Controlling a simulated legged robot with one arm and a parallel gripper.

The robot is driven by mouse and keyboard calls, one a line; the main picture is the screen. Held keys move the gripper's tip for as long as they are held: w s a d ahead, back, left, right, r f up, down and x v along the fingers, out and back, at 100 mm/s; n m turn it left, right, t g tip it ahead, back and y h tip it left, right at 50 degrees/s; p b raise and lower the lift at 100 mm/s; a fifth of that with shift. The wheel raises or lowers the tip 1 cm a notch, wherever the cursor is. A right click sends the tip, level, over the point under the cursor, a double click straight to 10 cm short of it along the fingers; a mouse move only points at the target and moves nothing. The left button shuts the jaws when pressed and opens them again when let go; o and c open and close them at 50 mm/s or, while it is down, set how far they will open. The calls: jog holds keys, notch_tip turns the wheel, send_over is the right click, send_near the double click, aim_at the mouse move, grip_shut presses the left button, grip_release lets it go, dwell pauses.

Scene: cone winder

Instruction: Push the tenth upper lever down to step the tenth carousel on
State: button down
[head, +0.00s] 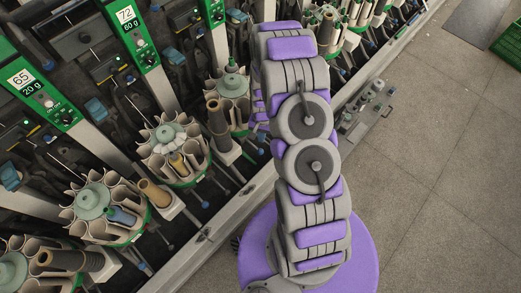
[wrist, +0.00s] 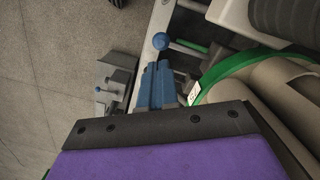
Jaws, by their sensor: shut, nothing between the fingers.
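In the wrist view my gripper (wrist: 157,66) has its two blue fingers together, with nothing between them. A lever with a blue ball knob (wrist: 161,41) shows just past the fingertips, apart from them in the picture. A carousel with a green rim (wrist: 238,68) and beige pockets is at the right of the wrist view, close beside the fingers. In the head view my arm covers the gripper and whatever is near it. Several carousels stand along the machine, one of them left of my arm (head: 174,150). I cannot tell by number which is the tenth.
A grey box with knobs (head: 365,112) stands right of the machine's front rail (head: 225,215); it also shows in the wrist view (wrist: 113,82). Winding units with labels 65 and 72 line the left. Bare floor (head: 430,170) is free on the right.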

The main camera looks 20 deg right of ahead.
aim_at(260, 150)
jog(key=shift+a+f, duration=0.1)
jog(key=shift+a+f+b, duration=0.25)
jog(key=shift+f+b, duration=0.1)
jog(key=shift+f, duration=0.35)
jog(key=f, duration=0.1)
jog(key=f+b, duration=0.1)
jog(key=f, duration=0.1)
jog(key=f+b, duration=0.1)
jog(key=shift+s+f, duration=0.25)
jog(key=shift+f, duration=0.45)
